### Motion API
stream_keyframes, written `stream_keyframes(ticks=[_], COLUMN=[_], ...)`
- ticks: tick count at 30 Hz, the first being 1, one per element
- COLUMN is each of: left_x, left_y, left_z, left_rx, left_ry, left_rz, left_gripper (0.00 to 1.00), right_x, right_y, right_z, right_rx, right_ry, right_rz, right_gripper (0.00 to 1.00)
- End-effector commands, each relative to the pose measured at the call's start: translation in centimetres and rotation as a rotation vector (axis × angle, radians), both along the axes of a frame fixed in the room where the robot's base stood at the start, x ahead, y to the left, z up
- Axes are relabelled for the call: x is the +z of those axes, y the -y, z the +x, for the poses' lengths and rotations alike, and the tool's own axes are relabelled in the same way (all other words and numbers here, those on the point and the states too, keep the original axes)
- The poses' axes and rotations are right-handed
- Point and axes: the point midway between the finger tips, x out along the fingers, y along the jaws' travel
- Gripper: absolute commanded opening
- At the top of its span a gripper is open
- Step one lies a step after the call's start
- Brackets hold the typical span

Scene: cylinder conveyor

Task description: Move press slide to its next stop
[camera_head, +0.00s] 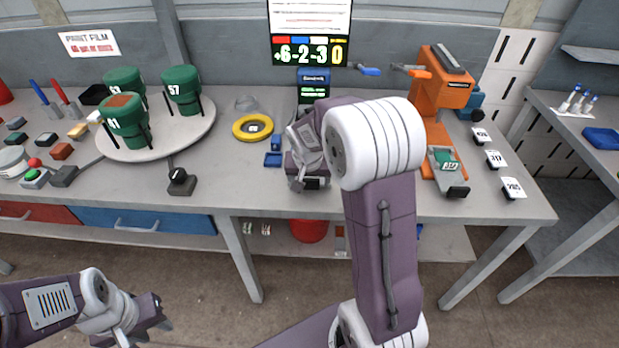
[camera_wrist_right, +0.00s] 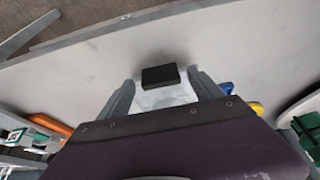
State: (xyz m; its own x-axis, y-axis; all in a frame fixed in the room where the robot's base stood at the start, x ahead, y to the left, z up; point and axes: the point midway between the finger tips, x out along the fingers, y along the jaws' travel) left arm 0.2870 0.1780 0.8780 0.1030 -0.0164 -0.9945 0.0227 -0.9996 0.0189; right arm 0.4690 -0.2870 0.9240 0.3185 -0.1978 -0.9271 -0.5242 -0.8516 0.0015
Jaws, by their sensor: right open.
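The orange press (camera_head: 440,85) stands at the right end of the bench. Its slide (camera_head: 444,172) sticks out toward me, carrying a green piece with a white number label (camera_head: 449,164) and ending in a black handle (camera_head: 457,191). My right gripper (camera_head: 307,158) is over the middle of the bench, well left of the press. In the right wrist view its fingers (camera_wrist_right: 163,92) are apart, with a black block (camera_wrist_right: 160,76) showing between them; contact cannot be told. My left gripper (camera_head: 155,331) is low in front of the bench, away from everything; its finger gap is unclear.
Several number cards (camera_head: 494,158) stand right of the press. A yellow ring (camera_head: 252,127) lies left of my right gripper. Green cylinders (camera_head: 183,90) stand on a round turntable (camera_head: 150,150) at left. My right arm hides part of the bench between gripper and press.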

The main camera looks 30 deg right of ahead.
Motion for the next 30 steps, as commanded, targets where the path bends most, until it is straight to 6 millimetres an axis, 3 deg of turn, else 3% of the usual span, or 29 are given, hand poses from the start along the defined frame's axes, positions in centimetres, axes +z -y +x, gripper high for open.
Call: stream_keyframes(ticks=[9, 21, 30], left_x=[0.1, 1.1, 1.1], left_y=[0.0, 0.0, 0.0], left_z=[0.0, 0.0, 0.0], left_rx=[0.0, 0.0, 0.0], left_ry=[0.0, 0.0, 0.0], left_rz=[0.0, 0.0, 0.0], left_gripper=[0.36, 0.36, 0.36], right_x=[0.4, 7.6, 8.5], right_y=[0.0, -1.6, -1.9], right_z=[0.1, -2.4, -2.9], right_rx=[0.002, 0.002, 0.001], right_ry=[0.007, 0.008, 0.005], right_rz=[-0.002, -0.002, -0.002], right_gripper=[0.76, 0.76, 0.76])
